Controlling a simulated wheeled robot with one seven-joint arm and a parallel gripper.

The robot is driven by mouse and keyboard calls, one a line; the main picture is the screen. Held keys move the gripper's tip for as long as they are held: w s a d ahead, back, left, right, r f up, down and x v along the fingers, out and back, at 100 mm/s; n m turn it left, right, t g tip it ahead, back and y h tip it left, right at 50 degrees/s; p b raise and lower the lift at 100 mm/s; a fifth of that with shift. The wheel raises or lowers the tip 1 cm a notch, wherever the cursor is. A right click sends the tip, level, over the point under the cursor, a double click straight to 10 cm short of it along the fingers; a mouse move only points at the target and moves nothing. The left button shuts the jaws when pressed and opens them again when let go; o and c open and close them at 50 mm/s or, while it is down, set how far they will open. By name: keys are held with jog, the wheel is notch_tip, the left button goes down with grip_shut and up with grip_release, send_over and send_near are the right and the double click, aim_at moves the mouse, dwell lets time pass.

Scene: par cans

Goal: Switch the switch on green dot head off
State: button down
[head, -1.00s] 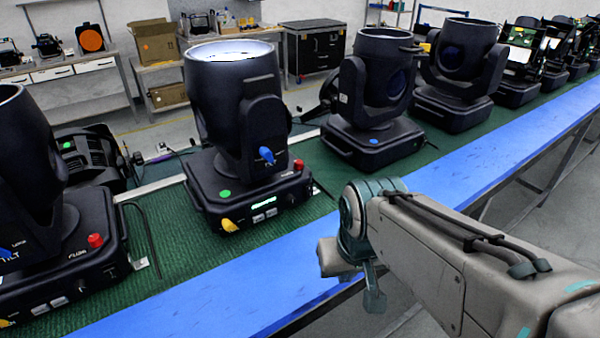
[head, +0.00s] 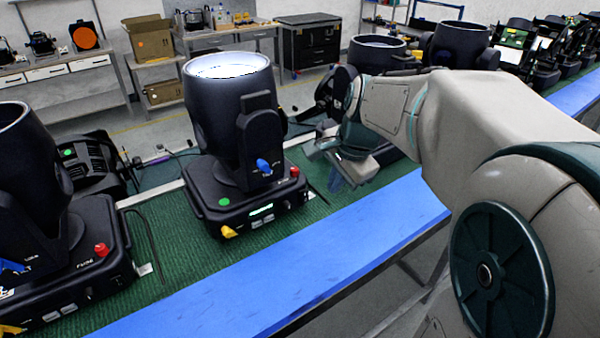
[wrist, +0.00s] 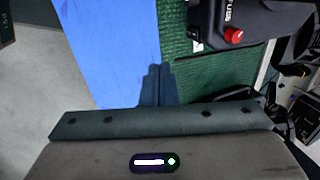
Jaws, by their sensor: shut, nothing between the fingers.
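The green dot head is a black moving lamp (head: 215,115) with a lit top. A green dot (head: 223,201) is on its base, with a yellow knob (head: 228,232), a lit green display (head: 261,209) and a red knob (head: 294,171). Which part is the switch is too small to tell. My gripper (head: 336,186) is to the right of this base, apart from it. In the wrist view my gripper (wrist: 157,72) is shut and empty. A black base with a red knob (wrist: 234,35) is beyond it.
A blue strip (head: 270,290) runs along the front of the green-topped table (head: 170,262). Another black lamp (head: 28,165) stands at the left, its base also with a red knob (head: 101,249). More lamps (head: 460,45) stand behind my arm at the right.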

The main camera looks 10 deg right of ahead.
aim_at(305, 197)
jog(key=shift+f, duration=0.1)
jog(key=x, duration=1)
jog(key=shift+w+a+p, duration=0.25)
jog(key=shift+w+p, duration=0.05)
jog(key=shift+w, duration=0.2)
jog(key=shift+w+a+p, duration=0.25)
jog(key=shift+w+p, duration=0.05)
jog(key=shift+w, duration=0.2)
jog(key=shift+w+a+f, duration=0.1)
jog(key=shift+w+a, duration=0.05)
jog(key=shift+w, duration=0.25)
jog(key=shift+w+a+f, duration=0.1)
jog(key=shift+w+a, duration=0.05)
jog(key=shift+w, duration=0.3)
